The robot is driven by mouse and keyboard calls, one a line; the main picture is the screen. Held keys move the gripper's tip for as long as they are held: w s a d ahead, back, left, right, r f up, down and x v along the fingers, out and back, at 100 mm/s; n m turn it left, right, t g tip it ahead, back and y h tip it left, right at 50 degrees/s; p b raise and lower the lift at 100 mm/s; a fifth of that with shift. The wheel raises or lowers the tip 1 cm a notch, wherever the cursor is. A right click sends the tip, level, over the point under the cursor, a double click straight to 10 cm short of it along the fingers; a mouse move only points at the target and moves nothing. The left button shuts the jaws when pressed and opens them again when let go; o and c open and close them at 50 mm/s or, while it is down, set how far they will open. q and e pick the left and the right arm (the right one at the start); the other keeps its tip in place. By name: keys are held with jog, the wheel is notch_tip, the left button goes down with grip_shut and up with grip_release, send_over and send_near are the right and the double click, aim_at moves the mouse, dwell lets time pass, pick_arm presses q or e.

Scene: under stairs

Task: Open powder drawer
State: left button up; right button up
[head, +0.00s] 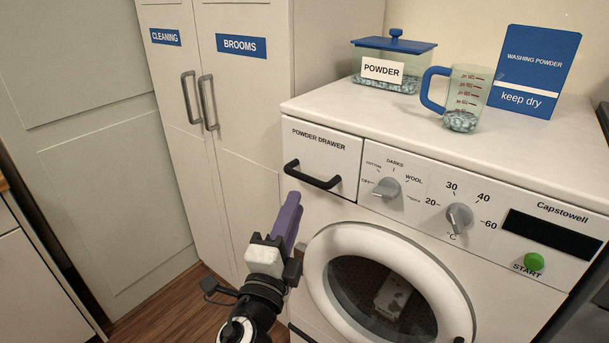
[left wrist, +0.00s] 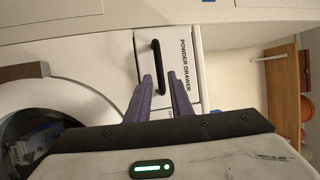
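The powder drawer (head: 320,153) is a white front at the upper left of the washing machine, labelled POWDER DRAWER, and it is shut flush. Its black bar handle (head: 313,177) runs across the lower part of the front. My left gripper (head: 292,205) has purple fingers and shows just below the handle's left end in the head view. In the left wrist view the fingers (left wrist: 159,78) are apart with nothing held between them. The handle (left wrist: 158,62) shows just beyond the fingertips there, roughly in line with the gap. I cannot tell whether they touch. My right gripper is not in view.
The washing machine's round door (head: 385,285) is below, with dials (head: 388,188) to the drawer's right. On top stand a powder box (head: 393,62), a measuring jug (head: 463,98) and a blue-white carton (head: 533,72). Tall cupboards (head: 240,110) stand left of the machine.

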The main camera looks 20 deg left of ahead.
aim_at(305, 175)
pick_arm(q)
jog(key=w, duration=0.3)
jog(key=w+r+p, duration=0.1)
jog(key=w, duration=0.5)
jog(key=shift+w+a+r, duration=0.2)
jog(key=shift+a+r, duration=0.05)
jog(key=shift+r, duration=0.05)
grip_shut()
dwell(1.0)
